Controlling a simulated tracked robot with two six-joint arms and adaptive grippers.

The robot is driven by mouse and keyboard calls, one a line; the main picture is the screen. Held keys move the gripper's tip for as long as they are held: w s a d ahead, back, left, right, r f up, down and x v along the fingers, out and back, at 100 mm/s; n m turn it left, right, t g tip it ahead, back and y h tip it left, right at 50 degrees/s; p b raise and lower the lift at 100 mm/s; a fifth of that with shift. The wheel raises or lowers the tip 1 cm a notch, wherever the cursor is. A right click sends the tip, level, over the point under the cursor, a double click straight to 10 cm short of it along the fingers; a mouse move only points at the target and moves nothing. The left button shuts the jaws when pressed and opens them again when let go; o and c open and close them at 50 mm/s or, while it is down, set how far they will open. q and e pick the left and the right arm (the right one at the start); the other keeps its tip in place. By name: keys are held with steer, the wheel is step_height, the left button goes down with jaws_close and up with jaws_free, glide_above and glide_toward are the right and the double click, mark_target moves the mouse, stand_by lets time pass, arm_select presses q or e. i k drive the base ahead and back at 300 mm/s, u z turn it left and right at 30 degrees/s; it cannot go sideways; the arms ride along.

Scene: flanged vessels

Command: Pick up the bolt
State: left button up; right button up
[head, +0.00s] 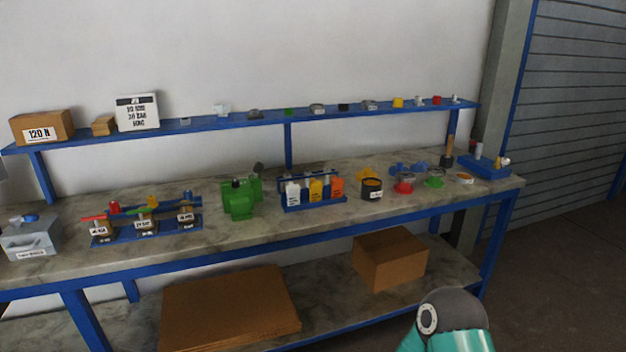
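I cannot make out a bolt for certain; the small parts on the workbench (330,222) and on the blue shelf above it are too small to tell. Neither of my grippers is in view. Only a grey and teal link of my arm shows at the bottom right, in front of the bench.
A green pump-like unit (239,199), a blue rack of bottles (313,205), a black pot (371,190) and a blue valve rack (147,234) stand on the bench. Cardboard boxes (390,258) lie on the lower shelf. The blue upper shelf (287,124) overhangs the back. Floor is clear at right.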

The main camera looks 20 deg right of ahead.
mark_target(326, 170)
steer(key=z, duration=0.75)
steer(key=i, duration=1.9)
steer(key=u, duration=0.25)
